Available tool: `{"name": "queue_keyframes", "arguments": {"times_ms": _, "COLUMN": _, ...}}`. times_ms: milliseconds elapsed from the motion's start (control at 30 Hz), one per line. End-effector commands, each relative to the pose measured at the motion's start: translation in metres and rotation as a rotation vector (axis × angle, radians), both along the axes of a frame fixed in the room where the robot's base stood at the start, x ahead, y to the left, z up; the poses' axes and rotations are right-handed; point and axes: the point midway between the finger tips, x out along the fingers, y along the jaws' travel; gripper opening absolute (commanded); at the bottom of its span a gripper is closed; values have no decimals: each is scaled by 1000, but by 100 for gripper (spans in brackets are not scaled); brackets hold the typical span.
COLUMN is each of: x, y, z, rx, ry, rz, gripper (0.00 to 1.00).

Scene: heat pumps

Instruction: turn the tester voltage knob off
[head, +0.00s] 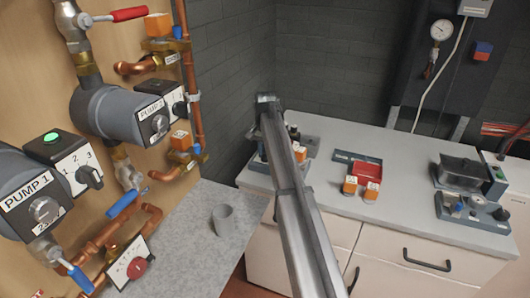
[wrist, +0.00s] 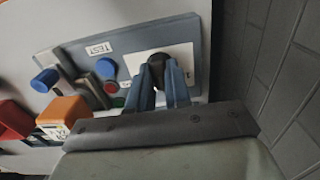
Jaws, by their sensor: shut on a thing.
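The tester (wrist: 200,22) is a blue-grey panel with a "TEST" label in the wrist view. Its dark, round voltage knob (wrist: 155,68) stands on a white plate near the panel's right end. My gripper (wrist: 161,76) is shut on this knob, one blue-grey finger on each side. The knob's pointer and the plate's markings are hidden or too small to read. In the head view, my arm hides most of the tester (head: 312,141) at the back left of the counter, and the knob cannot be made out.
Blue knob (wrist: 108,67), green button (wrist: 118,102) and red button (wrist: 111,87) sit beside my fingers. An orange block (wrist: 65,110) lies close by. The brick wall (wrist: 285,70) is near on the right. The counter (head: 405,165) holds a red tray (head: 367,171) and another device (head: 470,212).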

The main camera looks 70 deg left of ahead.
Motion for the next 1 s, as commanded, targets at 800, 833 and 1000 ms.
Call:
{"name": "queue_keyframes", "arguments": {"times_ms": 800, "x": 1, "y": 1, "z": 0, "rx": 1, "ry": -1, "rz": 16, "gripper": 44}}
{"name": "queue_keyframes", "arguments": {"times_ms": 833, "x": 1, "y": 0, "z": 0, "rx": 1, "ry": -1, "rz": 16, "gripper": 44}}
{"name": "queue_keyframes", "arguments": {"times_ms": 1000, "x": 0, "y": 0, "z": 1, "rx": 1, "ry": -1, "rz": 16, "gripper": 44}}
